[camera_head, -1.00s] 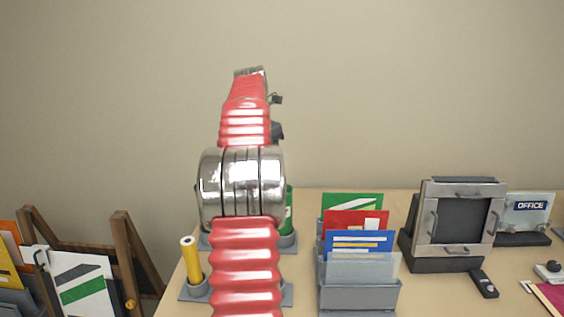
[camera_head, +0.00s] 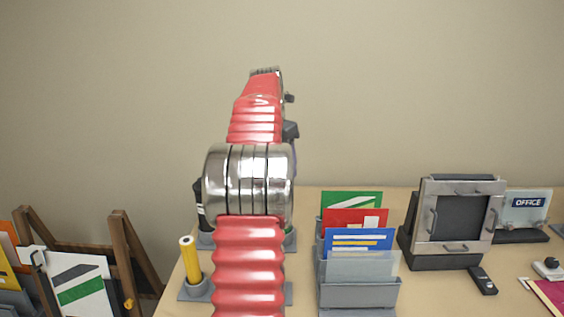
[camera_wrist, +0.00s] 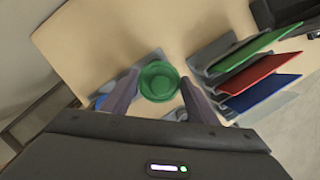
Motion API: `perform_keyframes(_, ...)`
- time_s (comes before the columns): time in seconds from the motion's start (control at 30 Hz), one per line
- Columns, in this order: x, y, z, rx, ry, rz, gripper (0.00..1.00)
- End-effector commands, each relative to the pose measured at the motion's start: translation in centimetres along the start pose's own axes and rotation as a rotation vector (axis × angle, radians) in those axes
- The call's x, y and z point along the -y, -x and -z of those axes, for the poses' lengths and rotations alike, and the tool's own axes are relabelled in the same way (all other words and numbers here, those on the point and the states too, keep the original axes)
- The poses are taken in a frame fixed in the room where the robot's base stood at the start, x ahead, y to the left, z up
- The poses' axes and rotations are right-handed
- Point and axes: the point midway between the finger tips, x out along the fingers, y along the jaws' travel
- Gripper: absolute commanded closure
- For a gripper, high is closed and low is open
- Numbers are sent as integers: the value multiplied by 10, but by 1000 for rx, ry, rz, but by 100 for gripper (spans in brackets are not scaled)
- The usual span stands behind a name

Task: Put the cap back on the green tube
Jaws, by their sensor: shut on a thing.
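My gripper (camera_wrist: 160,82) is shut on the green cap (camera_wrist: 159,80) in the wrist view, one finger on each side of it. The cap shows as a round green disc with a raised rim. The green tube is not clearly seen: in the head view my arm covers its place, and in the wrist view the cap and gripper are in the way. I cannot tell whether the cap touches the tube. In the head view the gripper itself is hidden behind my arm.
A yellow tube (camera_head: 190,262) stands in a grey holder at the front left of the table, with a black tube (camera_head: 200,205) behind it. A grey rack (camera_head: 358,294) with coloured cards stands to the right. A framed grey device (camera_head: 458,222) is farther right.

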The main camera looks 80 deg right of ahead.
Motion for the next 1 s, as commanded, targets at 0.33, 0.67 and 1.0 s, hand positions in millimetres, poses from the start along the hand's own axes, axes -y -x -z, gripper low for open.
perform_keyframes(0.33, 1, -24, 5, 0, 0, 0, 68)
perform_keyframes(0.67, 1, -44, 9, 0, -1, 1, 68)
perform_keyframes(1.0, 1, -48, 10, 1, -2, 0, 68)
